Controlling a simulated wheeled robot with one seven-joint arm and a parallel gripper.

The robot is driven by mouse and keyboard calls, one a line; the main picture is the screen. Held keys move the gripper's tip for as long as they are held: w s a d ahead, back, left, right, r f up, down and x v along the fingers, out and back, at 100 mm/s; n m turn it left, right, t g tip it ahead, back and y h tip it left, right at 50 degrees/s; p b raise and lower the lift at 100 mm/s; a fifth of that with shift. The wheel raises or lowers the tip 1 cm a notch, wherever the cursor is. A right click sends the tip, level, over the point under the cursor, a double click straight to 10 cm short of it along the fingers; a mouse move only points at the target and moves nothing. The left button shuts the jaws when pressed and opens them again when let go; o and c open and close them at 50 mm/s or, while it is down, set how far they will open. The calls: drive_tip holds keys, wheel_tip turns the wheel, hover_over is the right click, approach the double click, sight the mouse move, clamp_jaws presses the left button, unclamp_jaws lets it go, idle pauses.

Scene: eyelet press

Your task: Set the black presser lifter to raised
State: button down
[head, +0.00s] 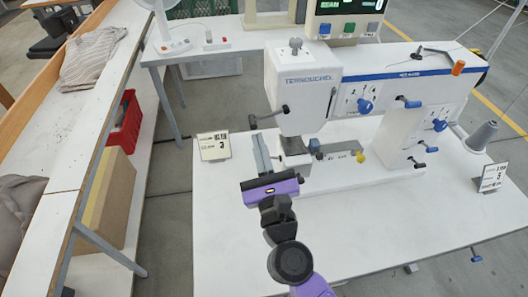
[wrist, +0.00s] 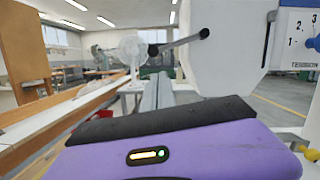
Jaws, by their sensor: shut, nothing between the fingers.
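The black presser lifter (head: 267,117) is a short lever on the left side of the white sewing machine head (head: 302,90). It slopes slightly down to the left and ends in a dark knob. In the wrist view the lifter (wrist: 180,42) juts left from the head, above my fingers. My gripper (head: 257,138) has a purple body and grey fingers. The fingers are shut and empty, and their tips appear just below the lifter's knob. In the wrist view the fingers (wrist: 158,84) point forward. I cannot tell whether they touch the lifter.
The white machine table (head: 400,240) has free room in front and to the right. A small sign (head: 214,146) stands left of my fingers. Blue knobs and levers (head: 365,106) are on the machine's front. A thread cone (head: 480,136) stands at the right. A small fan stands behind.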

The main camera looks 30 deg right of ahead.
drive_tip(key=shift+a+r+p, duration=0.15)
drive_tip(key=shift+r+p, duration=0.25)
drive_tip(key=shift+r, duration=0.5)
drive_tip(key=shift+w+a+r+m, duration=0.1)
drive_tip(key=shift+a+r+m, duration=0.15)
drive_tip(key=shift+m, duration=0.35)
drive_tip(key=r+m+h, duration=0.1)
drive_tip(key=m, duration=0.1)
drive_tip(key=r+m, duration=0.2)
drive_tip(key=a+r+m+g+h, duration=0.1)
drive_tip(key=m, duration=0.1)
drive_tip(key=shift+w+a+r+m+h, duration=0.1)
drive_tip(key=shift+w+r+m+h, duration=0.1)
drive_tip(key=shift+r+m+h, duration=0.1)
drive_tip(key=shift+r, duration=0.15)
